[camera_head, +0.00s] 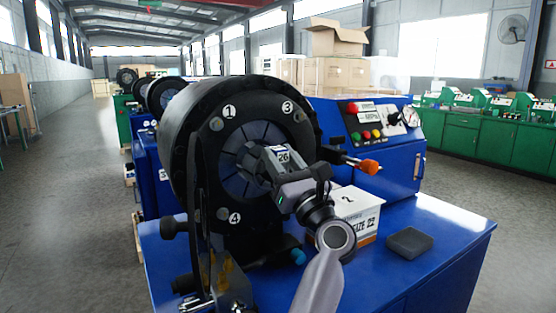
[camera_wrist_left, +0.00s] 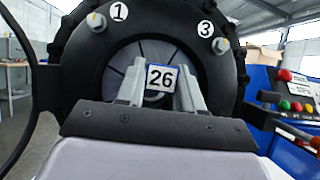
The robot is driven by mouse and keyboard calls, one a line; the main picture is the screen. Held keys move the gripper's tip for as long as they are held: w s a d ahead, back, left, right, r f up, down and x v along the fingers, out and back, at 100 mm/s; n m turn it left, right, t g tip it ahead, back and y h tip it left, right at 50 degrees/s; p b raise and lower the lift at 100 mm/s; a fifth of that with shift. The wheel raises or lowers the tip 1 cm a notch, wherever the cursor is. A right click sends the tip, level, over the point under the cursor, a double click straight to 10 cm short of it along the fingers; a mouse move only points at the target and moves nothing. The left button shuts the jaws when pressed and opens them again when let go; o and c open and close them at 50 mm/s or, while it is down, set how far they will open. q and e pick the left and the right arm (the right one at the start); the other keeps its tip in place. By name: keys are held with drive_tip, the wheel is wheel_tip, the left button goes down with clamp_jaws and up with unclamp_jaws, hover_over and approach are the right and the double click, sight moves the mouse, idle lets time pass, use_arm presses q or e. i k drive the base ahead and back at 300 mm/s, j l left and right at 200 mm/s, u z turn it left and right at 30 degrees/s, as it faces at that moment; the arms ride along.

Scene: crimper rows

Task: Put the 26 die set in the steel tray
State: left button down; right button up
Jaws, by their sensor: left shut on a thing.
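The 26 die set sits in the round mouth of the black crimper head (camera_head: 181,125) as a ring of grey segments (camera_head: 236,182). Its white label (camera_head: 283,157) reads 26. My left gripper (camera_head: 268,160) reaches into the mouth and is shut on the die set. In the left wrist view, the label (camera_wrist_left: 160,78) shows between my two grey fingers, with the grey segments behind. The gripper hides part of the ring. I cannot make out a steel tray for certain. My right gripper is out of view.
A white box (camera_head: 358,222) marked SIZE 22 and a dark grey flat block (camera_head: 409,242) stand on the blue bench (camera_head: 440,222), right of my arm. A blue control panel (camera_head: 380,118) with coloured buttons stands behind. The bench's front right is clear.

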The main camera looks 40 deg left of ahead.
sight(410, 242)
drive_tip(key=k+l, duration=0.1)
drive_tip(key=l, duration=0.4)
drive_tip(key=k+l, duration=0.1)
drive_tip(key=l, duration=0.35)
drive_tip(key=k+l, duration=0.1)
drive_tip(key=l, duration=0.4)
